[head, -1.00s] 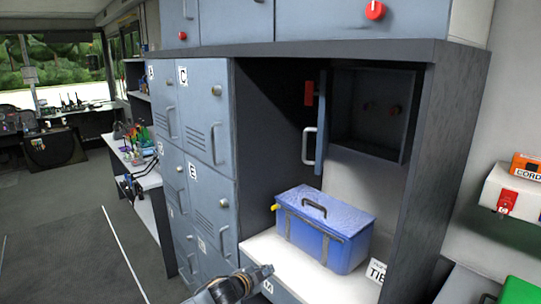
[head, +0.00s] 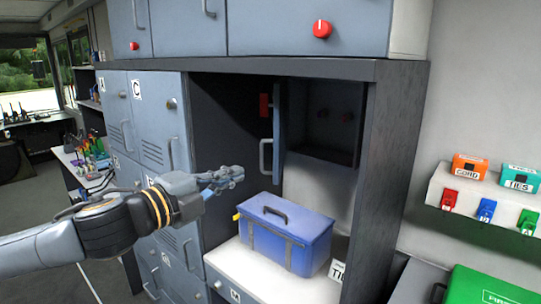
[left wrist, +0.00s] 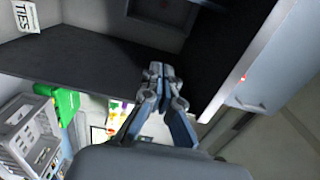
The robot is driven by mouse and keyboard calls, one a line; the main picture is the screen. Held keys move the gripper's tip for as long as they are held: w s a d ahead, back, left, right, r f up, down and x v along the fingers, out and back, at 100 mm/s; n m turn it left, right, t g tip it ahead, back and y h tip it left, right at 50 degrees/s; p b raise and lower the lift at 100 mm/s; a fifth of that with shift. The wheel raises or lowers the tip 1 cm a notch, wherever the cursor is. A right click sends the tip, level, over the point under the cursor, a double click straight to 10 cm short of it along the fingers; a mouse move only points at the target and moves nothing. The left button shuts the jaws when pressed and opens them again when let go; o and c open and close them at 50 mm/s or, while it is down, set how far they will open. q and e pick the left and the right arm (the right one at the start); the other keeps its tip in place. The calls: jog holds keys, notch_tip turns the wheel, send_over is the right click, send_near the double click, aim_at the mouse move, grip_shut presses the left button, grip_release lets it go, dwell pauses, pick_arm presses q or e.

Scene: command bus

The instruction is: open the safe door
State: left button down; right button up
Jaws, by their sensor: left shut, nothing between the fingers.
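The safe (head: 323,157) is a dark grey box in the upper part of the cabinet recess. Its blue-grey door (head: 279,125) stands swung out, seen nearly edge-on at the opening's left side. The door carries a pale handle (head: 265,156) and a red part (head: 264,105). The dark interior shows, with small red knobs on its back. My left gripper (head: 240,176) is shut and empty, left of the handle and slightly lower, apparently apart from it. The left wrist view shows its fingertips together (left wrist: 164,76). My right gripper is not in view.
A blue toolbox (head: 285,232) sits on the white shelf (head: 240,270) below the safe. Grey lockers (head: 150,120) stand left of the recess. The dark cabinet side (head: 385,170) bounds it at right. Orange and teal boxes (head: 470,167) sit on a wall shelf.

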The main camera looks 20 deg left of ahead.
pick_arm(q)
jog(key=p+x, duration=0.7)
jog(key=x, duration=2.2)
jog(key=shift+w, duration=0.3)
jog(key=shift+d+f, duration=0.1)
